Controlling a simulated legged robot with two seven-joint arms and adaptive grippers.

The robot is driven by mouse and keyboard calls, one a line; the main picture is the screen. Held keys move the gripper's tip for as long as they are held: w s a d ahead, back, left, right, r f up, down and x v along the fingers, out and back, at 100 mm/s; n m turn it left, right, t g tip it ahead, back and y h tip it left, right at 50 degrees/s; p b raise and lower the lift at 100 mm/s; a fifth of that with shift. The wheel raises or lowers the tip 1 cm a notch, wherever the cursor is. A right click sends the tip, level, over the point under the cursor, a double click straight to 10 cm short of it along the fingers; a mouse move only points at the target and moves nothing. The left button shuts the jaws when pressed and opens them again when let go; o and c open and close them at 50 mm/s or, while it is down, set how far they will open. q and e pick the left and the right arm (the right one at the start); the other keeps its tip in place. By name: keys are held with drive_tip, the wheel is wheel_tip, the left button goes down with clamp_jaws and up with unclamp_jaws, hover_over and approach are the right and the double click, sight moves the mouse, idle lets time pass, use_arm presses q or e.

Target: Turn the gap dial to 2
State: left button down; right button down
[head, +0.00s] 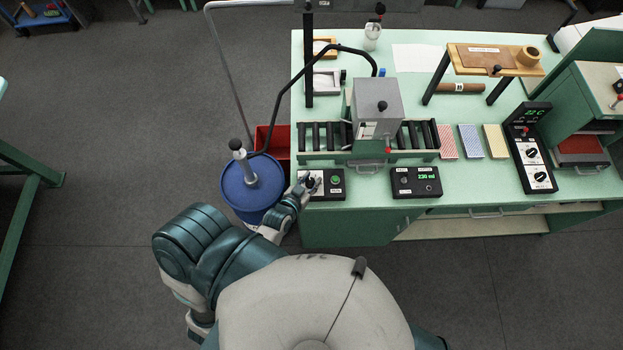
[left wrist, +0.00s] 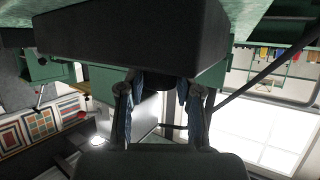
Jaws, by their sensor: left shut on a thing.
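A small dark control box (head: 338,196) with a light dial plate and a green button sits at the front left edge of the green bench. My left gripper (head: 306,185) reaches it from the front left and is shut on the dark gap dial (head: 311,182) on that plate. In the left wrist view, the two fingers (left wrist: 160,105) stand either side of a dark knob (left wrist: 159,82) under the large dark box. The dial's marks and pointer are too small and covered to read. My right gripper is not in view.
Behind are a roller stand (head: 415,154) and a grey machine head (head: 377,100). A blue drum (head: 240,200) and a red bin (head: 266,139) stand left. A tall panel (head: 531,150) has two dials.

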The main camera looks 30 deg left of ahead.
use_arm(q)
drive_tip(key=shift+s+f+n+y, duration=0.1)
drive_tip(key=shift+n+y, duration=0.6)
drive_tip(key=shift+y, duration=0.1)
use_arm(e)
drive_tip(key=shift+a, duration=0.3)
use_arm(q)
drive_tip(key=c, duration=0.8)
unclamp_jaws()
drive_tip(key=shift+s, duration=0.15)
drive_tip(key=v, duration=1.2)
drive_tip(key=shift+d, duration=0.3)
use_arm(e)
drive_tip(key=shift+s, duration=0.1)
